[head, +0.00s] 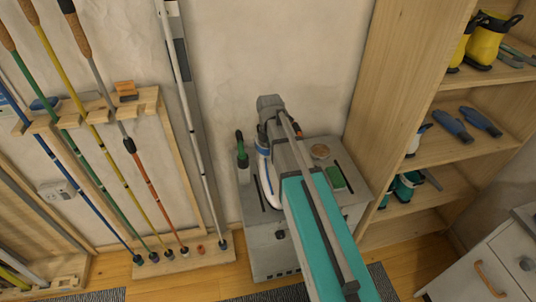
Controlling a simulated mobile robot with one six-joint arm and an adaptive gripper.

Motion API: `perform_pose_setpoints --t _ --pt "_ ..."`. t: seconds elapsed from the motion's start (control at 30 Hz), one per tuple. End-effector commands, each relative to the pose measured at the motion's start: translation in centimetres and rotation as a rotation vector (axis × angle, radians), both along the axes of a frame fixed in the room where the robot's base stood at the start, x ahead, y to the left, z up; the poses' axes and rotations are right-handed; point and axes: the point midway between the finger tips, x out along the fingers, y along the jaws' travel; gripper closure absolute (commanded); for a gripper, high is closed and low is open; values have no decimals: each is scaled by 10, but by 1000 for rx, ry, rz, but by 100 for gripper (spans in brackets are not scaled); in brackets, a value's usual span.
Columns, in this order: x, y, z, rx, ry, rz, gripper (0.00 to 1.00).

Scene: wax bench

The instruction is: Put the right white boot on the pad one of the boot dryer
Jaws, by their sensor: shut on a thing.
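A white boot (264,172) with blue trim is beside my arm, above or at the left part of a grey cabinet's top. My gripper (263,139) is at the boot's upper end and is shut on it. My arm hides most of the jaws and the boot's right side. I cannot tell whether the boot touches the surface below. The grey cabinet (276,246) has dark strips on its top; I cannot make out a separate boot dryer or a marked pad one.

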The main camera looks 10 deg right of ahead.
Motion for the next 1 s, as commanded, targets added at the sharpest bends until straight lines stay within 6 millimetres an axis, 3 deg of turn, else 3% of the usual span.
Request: perform_pose_setpoints --t 0.57,0.6,0.77,1.0 --pt "0 0 -8 0 0 1 100" --pt "0 0 -7 0 0 1 85" --pt "0 0 -7 0 0 1 56" --pt "0 0 -7 0 0 1 56"
